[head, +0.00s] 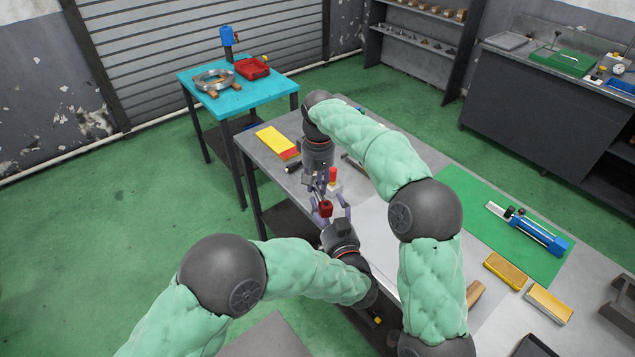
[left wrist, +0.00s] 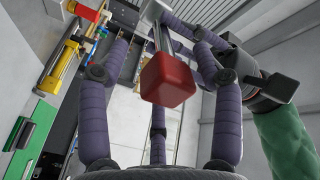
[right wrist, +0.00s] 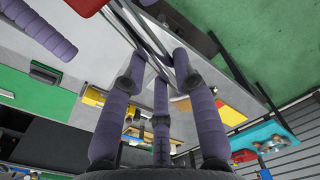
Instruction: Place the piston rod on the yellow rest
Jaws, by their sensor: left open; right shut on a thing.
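The piston rod is a thin shiny metal rod (right wrist: 160,57), held in my right gripper (head: 322,183) above the table's near edge. A red block (head: 325,208) sits at its lower end and shows large in the left wrist view (left wrist: 168,80). My left gripper (head: 332,207) points up from below, with its fingers spread around the red block, apparently without gripping it.
A yellow and red board (head: 278,141) lies at the table's left end. A blue cylinder (head: 540,235) lies on the green mat (head: 480,212), with yellow blocks (head: 505,270) nearer. A teal table (head: 240,95) stands beyond the left end. The grey tabletop (head: 383,225) has bare room.

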